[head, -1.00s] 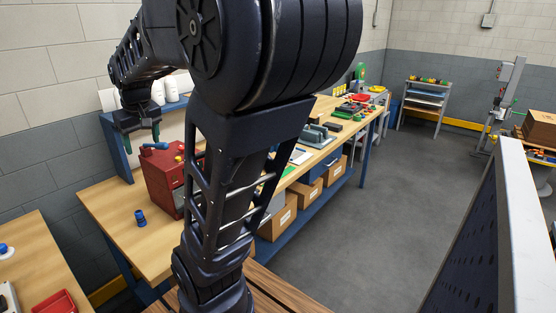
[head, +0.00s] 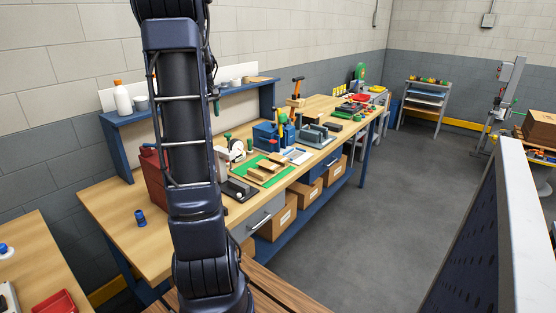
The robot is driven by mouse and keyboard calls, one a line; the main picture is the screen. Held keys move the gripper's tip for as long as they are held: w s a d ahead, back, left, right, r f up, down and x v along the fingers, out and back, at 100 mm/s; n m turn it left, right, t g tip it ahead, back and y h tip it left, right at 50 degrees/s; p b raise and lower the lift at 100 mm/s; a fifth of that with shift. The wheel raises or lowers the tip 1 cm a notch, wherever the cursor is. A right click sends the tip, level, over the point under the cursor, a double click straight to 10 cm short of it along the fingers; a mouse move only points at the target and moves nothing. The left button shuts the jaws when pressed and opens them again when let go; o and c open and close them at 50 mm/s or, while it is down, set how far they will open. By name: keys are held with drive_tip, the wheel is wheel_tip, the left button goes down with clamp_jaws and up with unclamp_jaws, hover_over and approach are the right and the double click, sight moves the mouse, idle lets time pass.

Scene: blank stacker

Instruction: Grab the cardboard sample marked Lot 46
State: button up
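No marking reading Lot 46 is legible, so I cannot tell which thing is the cardboard sample. Small flat tan pieces (head: 264,168) lie on a green mat (head: 274,178) on the long workbench. Brown cardboard boxes with pale labels stand on the shelf under the bench: a near one (head: 282,217), a middle one (head: 307,192) and a far one (head: 334,173). Their labels are too small to read. My arm rises in front of the bench and leaves the picture at the top. My gripper does not show clearly.
The wooden workbench (head: 115,215) runs from near left to far right, with a blue raised shelf (head: 160,112) behind. A red box (head: 152,180), a blue cup-like item (head: 140,217) and several tools stand on it. A dark panel (head: 480,230) blocks the right. Grey floor (head: 350,245) between is clear.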

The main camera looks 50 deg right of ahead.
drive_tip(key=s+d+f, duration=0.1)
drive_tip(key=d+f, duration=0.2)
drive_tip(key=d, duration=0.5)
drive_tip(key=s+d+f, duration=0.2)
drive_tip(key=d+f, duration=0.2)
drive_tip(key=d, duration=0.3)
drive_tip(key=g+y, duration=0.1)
hover_over(275, 156)
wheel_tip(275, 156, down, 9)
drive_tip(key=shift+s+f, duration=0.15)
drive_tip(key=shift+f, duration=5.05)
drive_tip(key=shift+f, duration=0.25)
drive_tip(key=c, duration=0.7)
